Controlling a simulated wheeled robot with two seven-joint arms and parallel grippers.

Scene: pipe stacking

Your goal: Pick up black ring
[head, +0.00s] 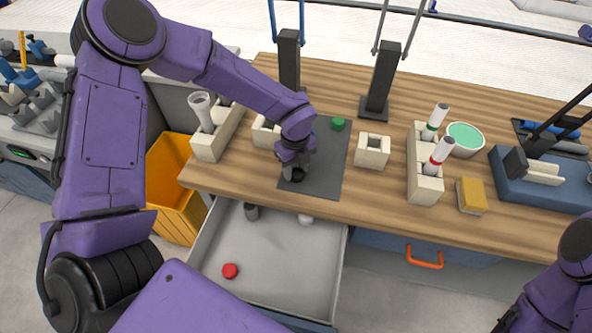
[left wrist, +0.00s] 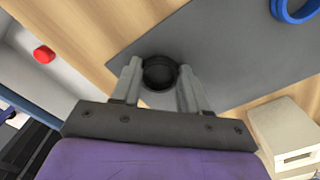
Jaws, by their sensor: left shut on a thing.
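The black ring (left wrist: 160,73) sits between the fingers of my left gripper (left wrist: 160,88) in the left wrist view. The fingers are shut on it at the edge of the dark grey mat (head: 327,165). In the head view my left gripper (head: 293,172) points down at the mat's front left corner and largely hides the ring. I cannot tell whether the ring touches the mat. Of my right arm only a part shows at the lower right of the head view; its gripper is not visible.
A green ring (head: 338,124) lies on the mat, and a blue ring (left wrist: 292,10) shows in the wrist view. A beige square block (head: 372,151) stands right of the mat. A yellow crate (head: 172,205) stands left.

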